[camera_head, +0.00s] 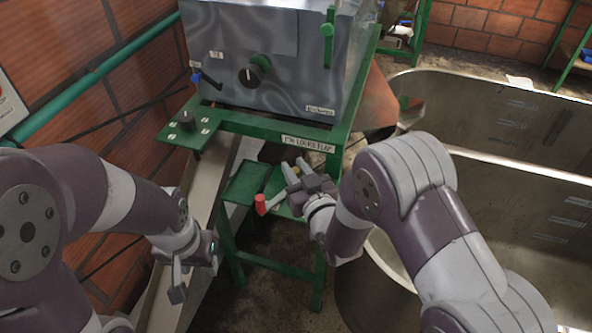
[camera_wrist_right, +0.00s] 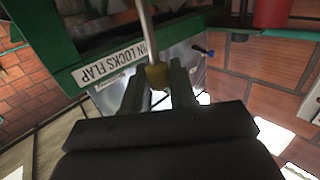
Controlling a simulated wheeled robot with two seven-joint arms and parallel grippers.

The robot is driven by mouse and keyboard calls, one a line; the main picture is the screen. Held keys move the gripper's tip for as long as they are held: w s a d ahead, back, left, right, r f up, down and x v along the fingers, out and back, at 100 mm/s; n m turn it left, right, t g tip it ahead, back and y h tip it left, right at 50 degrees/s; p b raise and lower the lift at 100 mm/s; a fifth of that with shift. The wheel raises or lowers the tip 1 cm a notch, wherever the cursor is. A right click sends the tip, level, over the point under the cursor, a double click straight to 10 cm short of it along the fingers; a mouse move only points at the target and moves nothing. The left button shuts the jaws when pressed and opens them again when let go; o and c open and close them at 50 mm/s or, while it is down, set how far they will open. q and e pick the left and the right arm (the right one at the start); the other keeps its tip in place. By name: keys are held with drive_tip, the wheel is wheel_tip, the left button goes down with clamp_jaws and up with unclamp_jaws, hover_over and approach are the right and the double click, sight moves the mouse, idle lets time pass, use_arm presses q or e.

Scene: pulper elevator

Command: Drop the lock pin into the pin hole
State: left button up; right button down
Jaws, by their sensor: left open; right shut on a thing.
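My right gripper (camera_head: 303,178) is shut on the lock pin (camera_wrist_right: 157,76), at its yellow part. The pin's grey metal rod (camera_wrist_right: 147,30) runs up out of the right wrist view. In the head view a little yellow shows at the gripper, just below the white label about the pin and flap (camera_head: 307,143) on the green frame. That label (camera_wrist_right: 108,64) also shows in the right wrist view, behind the pin. I cannot make out the pin hole in either view. My left gripper (camera_head: 194,277) is open and empty, low at the left of the green stand.
A red-ended handle (camera_head: 261,205) stands close left of my right gripper. The grey machine box (camera_head: 270,55) with a black knob sits on the green frame (camera_head: 250,127). A large steel tank (camera_head: 430,100) is at the right. A brick wall is at the left.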

idle(0.7)
drive_tip(key=shift+f+b, duration=2.55)
drive_tip(key=c, duration=0.8)
unclamp_jaws()
drive_tip(key=b+v, duration=0.2)
drive_tip(key=v, duration=1)
drive_tip(key=shift+s+d, duration=0.15)
drive_tip(key=shift+s, duration=0.2)
